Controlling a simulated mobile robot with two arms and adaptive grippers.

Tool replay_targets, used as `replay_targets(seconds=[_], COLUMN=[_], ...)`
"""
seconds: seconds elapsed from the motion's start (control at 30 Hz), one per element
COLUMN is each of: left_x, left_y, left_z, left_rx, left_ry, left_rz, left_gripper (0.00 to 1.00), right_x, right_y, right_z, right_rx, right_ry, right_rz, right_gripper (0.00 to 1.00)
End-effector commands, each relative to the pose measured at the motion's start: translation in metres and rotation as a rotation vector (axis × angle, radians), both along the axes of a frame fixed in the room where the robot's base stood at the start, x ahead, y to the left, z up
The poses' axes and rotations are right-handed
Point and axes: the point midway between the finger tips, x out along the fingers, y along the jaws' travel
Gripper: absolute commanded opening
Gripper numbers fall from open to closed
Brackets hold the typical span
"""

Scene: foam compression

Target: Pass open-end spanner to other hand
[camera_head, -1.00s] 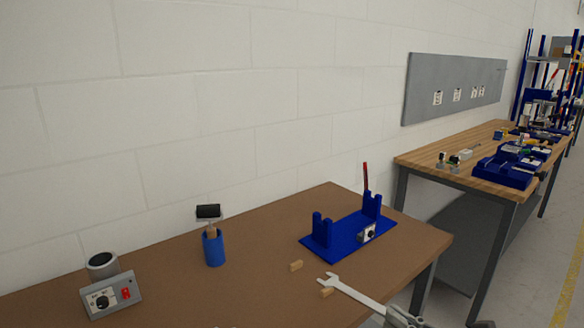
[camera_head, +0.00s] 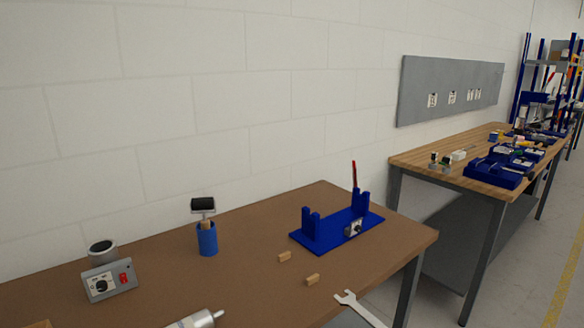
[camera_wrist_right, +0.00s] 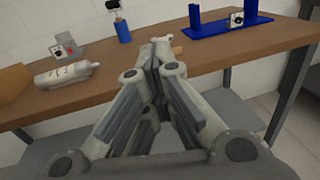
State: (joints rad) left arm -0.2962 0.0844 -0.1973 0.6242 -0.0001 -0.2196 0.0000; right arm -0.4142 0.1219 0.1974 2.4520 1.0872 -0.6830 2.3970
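The grey open-end spanner (camera_head: 357,307) shows at the bottom of the head view, its open jaw pointing up and left over the brown table's front edge. Its handle runs down to the right, out of the frame. My right gripper (camera_wrist_right: 161,46) shows only in the right wrist view, its fingertips together. The spanner moves along with it, so I take it as shut on the handle, though the grip itself is hard to make out. My left gripper is in neither current view.
The brown table (camera_head: 240,285) holds a blue stand (camera_head: 335,235), two small wooden blocks (camera_head: 285,257), a blue cup (camera_head: 207,240) with a black-headed tool, a grey control box (camera_head: 110,282) and a pale bottle (camera_head: 197,319). A wooden-topped bench (camera_head: 440,172) stands farther right.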

Motion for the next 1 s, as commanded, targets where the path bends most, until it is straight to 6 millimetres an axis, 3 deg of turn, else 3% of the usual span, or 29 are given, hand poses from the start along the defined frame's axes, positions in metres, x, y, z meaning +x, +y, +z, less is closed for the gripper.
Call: replay_targets(seconds=[0.5,1.0], left_x=[-0.005,-0.006], left_y=[-0.003,-0.006], left_z=[0.000,0.000], left_rx=[-0.002,-0.007], left_ry=[0.008,0.010], left_rz=[0.000,-0.003], left_gripper=[0.90,0.90], right_x=[-0.053,-0.056], right_y=[-0.006,-0.007], right_z=[-0.064,-0.067], right_rx=[-0.001,-0.003], right_ry=[0.003,-0.003], right_rz=[-0.427,-0.460], right_gripper=[0.00,0.00])
